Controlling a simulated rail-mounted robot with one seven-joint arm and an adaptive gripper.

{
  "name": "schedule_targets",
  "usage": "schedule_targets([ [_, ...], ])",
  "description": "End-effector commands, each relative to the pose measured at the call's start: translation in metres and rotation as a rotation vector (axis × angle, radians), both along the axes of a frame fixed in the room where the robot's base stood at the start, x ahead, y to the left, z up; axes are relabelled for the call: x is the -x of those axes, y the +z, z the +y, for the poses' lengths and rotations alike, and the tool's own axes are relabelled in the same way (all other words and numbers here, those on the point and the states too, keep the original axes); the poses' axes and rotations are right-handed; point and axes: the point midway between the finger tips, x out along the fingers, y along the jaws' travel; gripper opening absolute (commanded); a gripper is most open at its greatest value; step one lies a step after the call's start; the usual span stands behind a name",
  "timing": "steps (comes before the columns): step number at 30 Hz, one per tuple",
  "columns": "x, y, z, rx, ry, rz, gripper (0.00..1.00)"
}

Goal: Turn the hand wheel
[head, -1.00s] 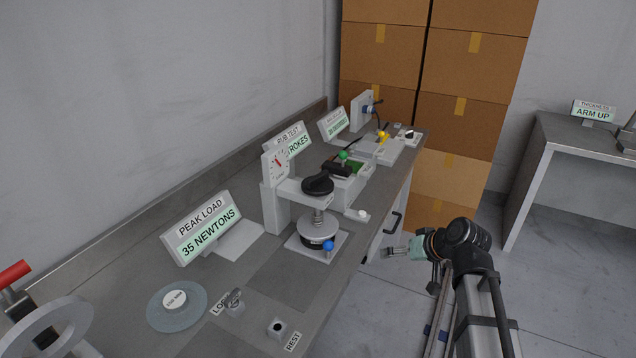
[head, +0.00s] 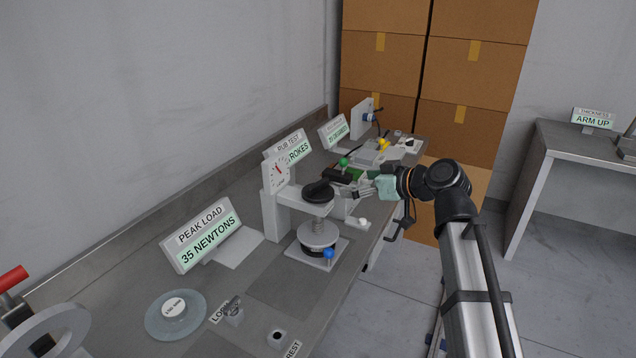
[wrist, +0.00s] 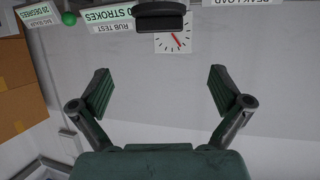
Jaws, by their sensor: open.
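The hand wheel (head: 318,191) is a black disc with a raised grip on top of the grey press (head: 275,212), above a round metal platen (head: 317,233). It also shows as a dark shape (wrist: 160,15) at the top of the wrist view. My gripper (head: 356,192) is just right of the wheel in the head view, at about its height and apart from it. In the wrist view its two fingers (wrist: 160,82) are spread wide with nothing between them. The wheel lies beyond the fingertips.
A dial gauge (head: 278,170) stands behind the wheel. A peak load display (head: 203,234) reading 35 newtons is at left on the bench. A green knob (head: 343,162) and rub test display (head: 290,145) stand beyond the press. A blue knob (head: 328,253) sits at its base.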

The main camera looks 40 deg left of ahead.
Motion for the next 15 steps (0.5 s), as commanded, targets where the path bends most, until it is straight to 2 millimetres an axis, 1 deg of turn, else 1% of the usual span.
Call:
schedule_targets([
  [1,-0.002,-0.002,0.011,0.001,0.001,0.002,1.00],
  [3,-0.002,-0.008,0.024,0.002,0.002,0.002,1.00],
  [15,-0.008,-0.037,0.095,0.002,-0.001,0.002,1.00],
])
